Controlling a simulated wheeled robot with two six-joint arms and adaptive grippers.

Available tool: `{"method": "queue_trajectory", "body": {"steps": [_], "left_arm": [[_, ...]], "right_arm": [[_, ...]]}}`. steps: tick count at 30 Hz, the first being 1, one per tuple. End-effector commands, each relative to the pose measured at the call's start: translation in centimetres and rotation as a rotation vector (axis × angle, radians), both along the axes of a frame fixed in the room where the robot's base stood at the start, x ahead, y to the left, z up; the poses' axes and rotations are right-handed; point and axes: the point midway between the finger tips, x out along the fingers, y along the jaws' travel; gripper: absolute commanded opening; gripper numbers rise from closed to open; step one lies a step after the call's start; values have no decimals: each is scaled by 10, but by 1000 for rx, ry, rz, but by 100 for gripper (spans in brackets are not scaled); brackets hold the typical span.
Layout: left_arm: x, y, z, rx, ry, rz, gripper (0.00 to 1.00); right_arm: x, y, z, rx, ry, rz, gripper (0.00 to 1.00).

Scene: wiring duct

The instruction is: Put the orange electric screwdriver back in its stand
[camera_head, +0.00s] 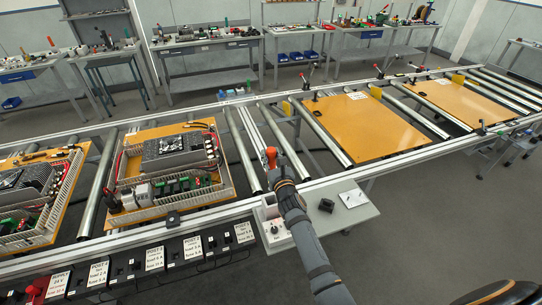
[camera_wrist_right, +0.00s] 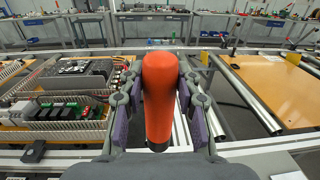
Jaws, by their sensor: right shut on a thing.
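The orange electric screwdriver (camera_head: 270,157) is upright in my right gripper (camera_head: 277,176), above the near rail of the conveyor. In the right wrist view the orange screwdriver (camera_wrist_right: 158,85) stands between the purple pads of my right gripper (camera_wrist_right: 155,105), which is shut on it. Its lower end is hidden in the head view. A small black block with a dark top (camera_head: 326,205) sits on the grey side shelf; it may be the stand, but I cannot tell for sure. My left gripper is not in view.
The grey side shelf (camera_head: 360,212) also bears a white card (camera_head: 353,198) and a pale control box (camera_head: 275,232) beside my right arm. A wired board (camera_head: 172,200) lies on the rollers to the left. A bare orange board (camera_head: 368,128) lies to the right.

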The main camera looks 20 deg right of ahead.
Motion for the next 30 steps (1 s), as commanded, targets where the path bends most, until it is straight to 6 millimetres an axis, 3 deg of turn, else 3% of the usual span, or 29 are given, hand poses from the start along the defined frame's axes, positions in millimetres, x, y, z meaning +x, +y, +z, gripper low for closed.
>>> {"method": "queue_trajectory", "body": {"steps": [5, 10, 20, 30], "left_arm": [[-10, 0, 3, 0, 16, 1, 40], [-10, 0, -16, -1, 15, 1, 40], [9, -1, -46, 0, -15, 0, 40], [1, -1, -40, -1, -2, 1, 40]], "right_arm": [[0, 0, 3, -6, -1, 1, 0], [0, 0, -16, -5, -1, 1, 0], [0, 0, -50, -5, -2, 1, 0], [0, 0, -44, -5, -2, 1, 0]]}}
